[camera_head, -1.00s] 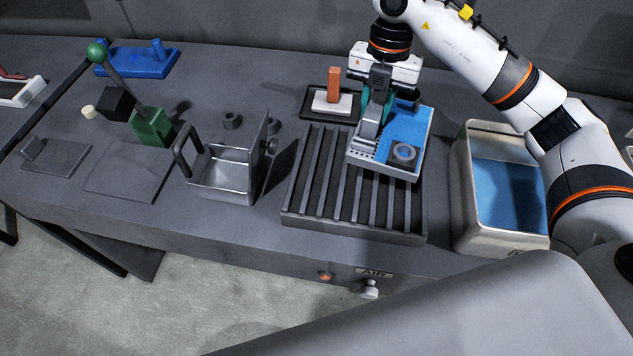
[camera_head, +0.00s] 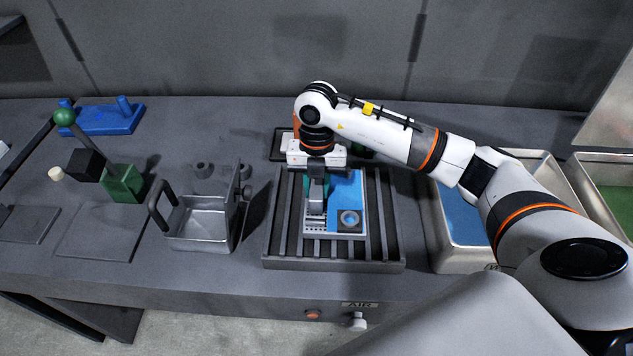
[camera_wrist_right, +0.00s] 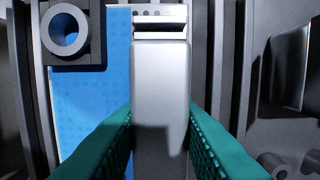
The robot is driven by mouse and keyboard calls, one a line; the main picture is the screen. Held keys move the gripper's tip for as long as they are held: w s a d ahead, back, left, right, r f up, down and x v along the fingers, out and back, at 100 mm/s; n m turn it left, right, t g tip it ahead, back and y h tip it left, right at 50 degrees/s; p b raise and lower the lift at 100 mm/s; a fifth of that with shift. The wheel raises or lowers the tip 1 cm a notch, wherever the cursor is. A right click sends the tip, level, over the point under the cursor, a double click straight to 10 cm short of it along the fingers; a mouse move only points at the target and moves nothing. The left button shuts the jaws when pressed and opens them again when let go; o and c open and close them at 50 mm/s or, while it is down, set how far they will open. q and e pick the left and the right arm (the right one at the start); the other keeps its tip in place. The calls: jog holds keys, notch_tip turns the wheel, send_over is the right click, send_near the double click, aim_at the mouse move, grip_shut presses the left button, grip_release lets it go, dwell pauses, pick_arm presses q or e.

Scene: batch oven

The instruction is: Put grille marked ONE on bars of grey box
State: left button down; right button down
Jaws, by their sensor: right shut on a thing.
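The grille (camera_head: 346,190) is a light-framed blue plate with a perforated strip and a dark block with a round ring at its near end. No ONE mark is legible. My right gripper (camera_head: 317,192) is shut on its upright grey handle. In the right wrist view, the teal jaws of the gripper (camera_wrist_right: 160,140) clasp the silver handle, with the blue grille (camera_wrist_right: 90,105) beside it. The grey box (camera_head: 330,266) has parallel bars and lies under the grille. The grille sits over the middle bars, roughly in line with them; whether it touches them I cannot tell. My left gripper is out of view.
A metal basket (camera_head: 198,238) with a black handle stands left of the grey box. A metal bin with a blue inside (camera_head: 461,218) stands close on the right. A green block with a lever (camera_head: 121,184) is farther left. A dark tray is partly hidden behind my wrist.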

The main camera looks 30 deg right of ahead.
jog(key=shift+f, duration=0.25)
jog(key=c, duration=1.1)
grip_release()
jog(key=shift+r, duration=0.35)
jog(key=r+b, duration=0.1)
jog(key=r, duration=0.1)
jog(key=r+b, duration=0.1)
jog(key=r, duration=0.1)
jog(key=w+r+b, duration=0.1)
jog(key=r, duration=0.1)
jog(key=shift+d+r, duration=0.2)
jog(key=shift+r, duration=0.2)
jog(key=shift+w+d+r, duration=0.1)
jog(key=shift+r, duration=1.1)
jog(key=shift+w+d+r, duration=0.1)
jog(key=shift+r, duration=1.05)
